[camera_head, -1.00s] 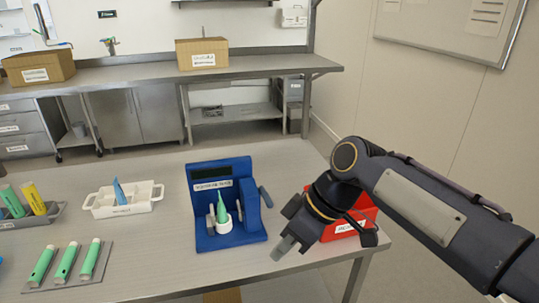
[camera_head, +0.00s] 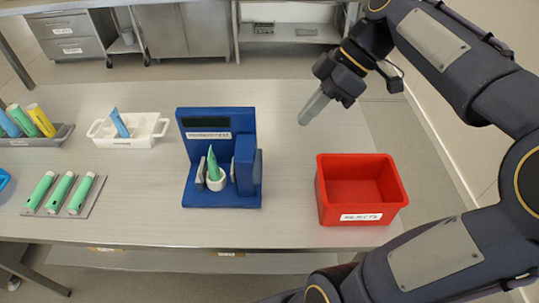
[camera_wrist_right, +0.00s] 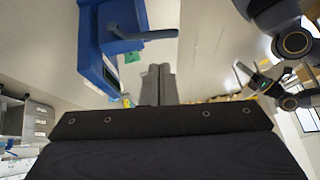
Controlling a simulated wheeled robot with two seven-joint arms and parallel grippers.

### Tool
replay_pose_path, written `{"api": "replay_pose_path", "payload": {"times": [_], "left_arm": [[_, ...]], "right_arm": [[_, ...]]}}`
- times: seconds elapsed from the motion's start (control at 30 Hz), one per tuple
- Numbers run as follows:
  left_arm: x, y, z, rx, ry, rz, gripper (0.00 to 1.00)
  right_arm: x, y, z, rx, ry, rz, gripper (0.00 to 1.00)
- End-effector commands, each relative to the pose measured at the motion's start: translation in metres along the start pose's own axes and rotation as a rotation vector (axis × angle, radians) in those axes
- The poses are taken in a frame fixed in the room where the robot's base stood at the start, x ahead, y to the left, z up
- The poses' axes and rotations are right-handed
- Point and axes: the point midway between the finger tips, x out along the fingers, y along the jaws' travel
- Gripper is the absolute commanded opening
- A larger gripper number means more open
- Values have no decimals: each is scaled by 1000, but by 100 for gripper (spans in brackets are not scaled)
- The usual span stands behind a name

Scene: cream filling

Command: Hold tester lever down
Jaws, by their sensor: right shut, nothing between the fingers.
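The blue tester (camera_head: 215,121) stands upright mid-table, with a dark display and a white label. A green tube (camera_head: 212,163) stands nozzle up in the tester's white round cup (camera_head: 216,183), between pale grey jaws. The lever is hard to make out in the head view. In the right wrist view, a blue-grey lever (camera_wrist_right: 160,35) sticks out from the tester (camera_wrist_right: 92,45), beyond my fingers and apart from them. My right gripper (camera_head: 306,116) is shut and empty, raised to the right of the tester; its fingers also show in the right wrist view (camera_wrist_right: 158,84). My left gripper is not seen.
A red bin (camera_head: 387,215) stands right of the tester at the front edge. A mat (camera_head: 98,203) with three green tubes, a white tray (camera_head: 97,132) with a blue tube, and a grey rack (camera_head: 60,138) with several tubes are left. Table behind the tester is clear.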

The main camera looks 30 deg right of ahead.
Motion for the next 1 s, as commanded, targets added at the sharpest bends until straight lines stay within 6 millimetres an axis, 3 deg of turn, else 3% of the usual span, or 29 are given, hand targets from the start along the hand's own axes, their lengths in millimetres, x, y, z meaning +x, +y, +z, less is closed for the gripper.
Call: {"api": "replay_pose_path", "payload": {"times": [0.17, 0.6, 0.8, 1.0], "left_arm": [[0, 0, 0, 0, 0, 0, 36], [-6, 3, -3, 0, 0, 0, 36], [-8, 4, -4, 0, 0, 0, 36], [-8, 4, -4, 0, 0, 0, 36]], "right_arm": [[24, -1, 0, 0, -1, -4, 0], [112, -1, 0, 1, -2, -5, 0], [132, 0, 0, 2, -1, -2, 0], [137, 0, 0, 1, 0, 1, 0]]}}
